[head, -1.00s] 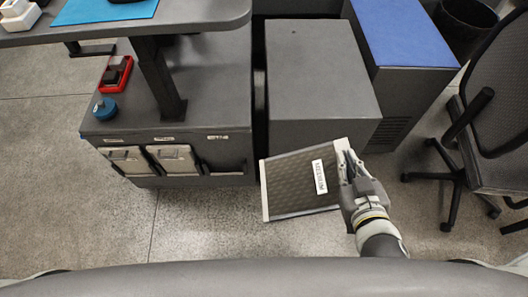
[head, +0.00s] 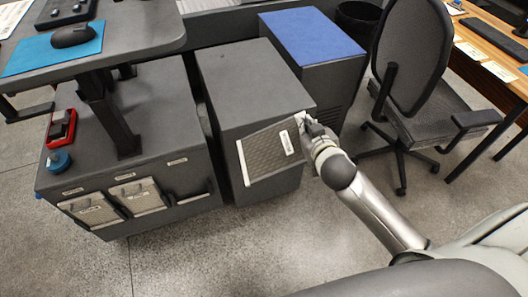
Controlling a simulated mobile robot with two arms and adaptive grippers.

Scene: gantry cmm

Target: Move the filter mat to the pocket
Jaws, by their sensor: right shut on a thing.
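The filter mat (head: 262,157) is a flat dark-grey textured panel with pale edge strips and a white label. My right gripper (head: 305,127) is shut on its right edge. The mat is held tilted in front of the middle grey cabinet, and I cannot tell whether it touches it. To its left, the dark cabinet front has a row of labelled pockets. The left pocket (head: 92,210) and middle pocket (head: 139,197) hold pale panels. The right pocket (head: 190,189) looks dark and empty. My left gripper is out of view.
The middle grey cabinet (head: 246,80) stands beside the pocket cabinet (head: 165,105). A blue-topped cabinet (head: 312,40) is behind it. An office chair (head: 415,75) stands at right. A red tray (head: 61,128) and blue round object (head: 58,160) sit at left. Floor in front is clear.

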